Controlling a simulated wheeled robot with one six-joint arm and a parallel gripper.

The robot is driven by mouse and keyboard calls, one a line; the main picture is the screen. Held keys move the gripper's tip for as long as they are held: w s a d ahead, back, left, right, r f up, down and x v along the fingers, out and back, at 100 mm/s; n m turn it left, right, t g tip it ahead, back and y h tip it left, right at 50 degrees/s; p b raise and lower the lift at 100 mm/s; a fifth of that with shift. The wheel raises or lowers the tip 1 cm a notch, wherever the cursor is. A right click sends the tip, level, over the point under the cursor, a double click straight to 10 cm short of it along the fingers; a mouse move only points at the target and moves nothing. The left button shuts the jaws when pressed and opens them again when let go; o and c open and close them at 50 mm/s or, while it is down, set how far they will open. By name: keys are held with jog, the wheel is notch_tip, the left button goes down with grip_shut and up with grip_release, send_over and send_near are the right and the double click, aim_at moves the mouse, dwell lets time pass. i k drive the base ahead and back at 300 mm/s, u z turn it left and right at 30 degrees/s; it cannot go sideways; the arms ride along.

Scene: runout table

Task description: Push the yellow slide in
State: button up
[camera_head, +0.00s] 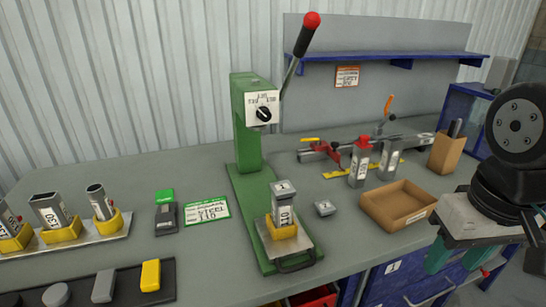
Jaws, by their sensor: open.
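The slide is a metal plate with a yellow holder (283,230) and a dark handle (296,262) at its front. It sits on the front part of the green press base (245,200), out in front of the column. A grey tube-like part labelled 011 (284,212) stands upright in the yellow holder, with a small grey block marked 1 on top. My gripper (467,262) is at the right edge, well apart from the slide. Its teal fingers are spread and nothing shows between them.
The press lever with a red knob (312,20) rises up and to the right. Yellow-based holders (60,232) stand at left.

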aim_at(282, 243)
jog(key=z, duration=1.05)
jog(key=k, duration=1)
jog(key=u, duration=1.6)
jog(key=i, duration=0.5)
jog(key=z, duration=0.1)
